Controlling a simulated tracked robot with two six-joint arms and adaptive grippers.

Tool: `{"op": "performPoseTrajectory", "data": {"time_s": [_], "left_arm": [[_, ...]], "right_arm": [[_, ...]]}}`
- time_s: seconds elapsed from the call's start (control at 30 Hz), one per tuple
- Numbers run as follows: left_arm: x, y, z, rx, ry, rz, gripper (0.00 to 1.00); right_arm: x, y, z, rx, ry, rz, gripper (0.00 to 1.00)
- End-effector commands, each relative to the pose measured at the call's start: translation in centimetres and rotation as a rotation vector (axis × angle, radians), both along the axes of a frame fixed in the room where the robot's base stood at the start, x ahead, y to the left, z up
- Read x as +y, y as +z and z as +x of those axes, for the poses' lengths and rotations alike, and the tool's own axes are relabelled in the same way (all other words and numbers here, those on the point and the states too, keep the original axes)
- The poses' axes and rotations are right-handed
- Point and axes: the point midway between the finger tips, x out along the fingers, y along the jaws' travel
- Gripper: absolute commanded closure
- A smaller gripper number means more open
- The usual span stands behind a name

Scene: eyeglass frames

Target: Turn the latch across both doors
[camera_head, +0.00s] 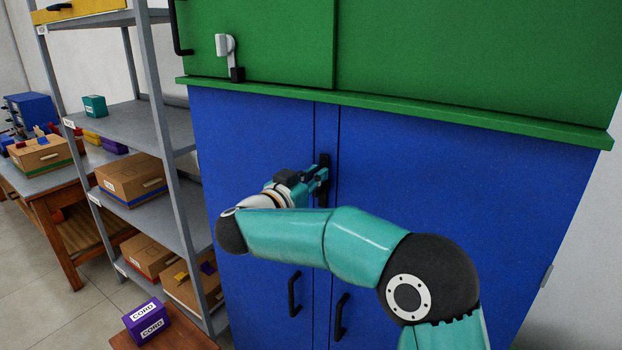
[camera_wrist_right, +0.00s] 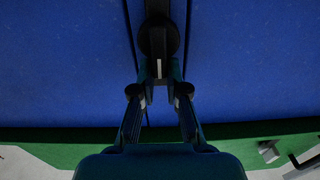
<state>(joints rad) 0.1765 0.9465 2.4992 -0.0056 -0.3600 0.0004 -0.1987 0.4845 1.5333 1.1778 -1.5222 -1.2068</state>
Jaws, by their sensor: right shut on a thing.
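A black latch (camera_head: 325,162) is on the upper part of the blue cabinet, at the strip between the left door (camera_head: 260,140) and the right door (camera_head: 430,200). In the right wrist view the latch shows a round dark hub (camera_wrist_right: 158,38) with a bar running along the door seams, not across them. My right gripper (camera_head: 319,178) is at the latch, shut on it. In the right wrist view its fingertips (camera_wrist_right: 160,74) close on the bar's near end. The gripper partly hides the latch in the head view. My left gripper is not in view.
Black handles (camera_head: 294,294) (camera_head: 341,317) are lower on the blue doors. A green cabinet (camera_head: 470,60) with a grey-white latch (camera_head: 225,48) sits above, its ledge (camera_head: 400,112) jutting out. A grey shelf rack (camera_head: 150,125) with boxes stands at left. A purple box (camera_head: 147,322) is low in front.

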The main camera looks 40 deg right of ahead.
Motion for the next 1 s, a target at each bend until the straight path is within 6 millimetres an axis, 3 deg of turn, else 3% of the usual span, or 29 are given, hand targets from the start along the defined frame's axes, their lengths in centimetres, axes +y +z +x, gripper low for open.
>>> {"op": "performPoseTrajectory", "data": {"time_s": [0.03,0.37,1.0], "left_arm": [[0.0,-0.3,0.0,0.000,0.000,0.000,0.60],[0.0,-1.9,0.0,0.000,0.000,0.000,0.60],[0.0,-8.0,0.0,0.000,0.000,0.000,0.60]], "right_arm": [[-0.4,-1.1,-0.2,0.014,-0.010,0.013,1.00],[-0.8,-1.4,-0.5,-0.111,-0.011,0.064,1.00],[-1.1,-2.2,-1.5,-0.650,-0.006,0.286,1.00]]}}
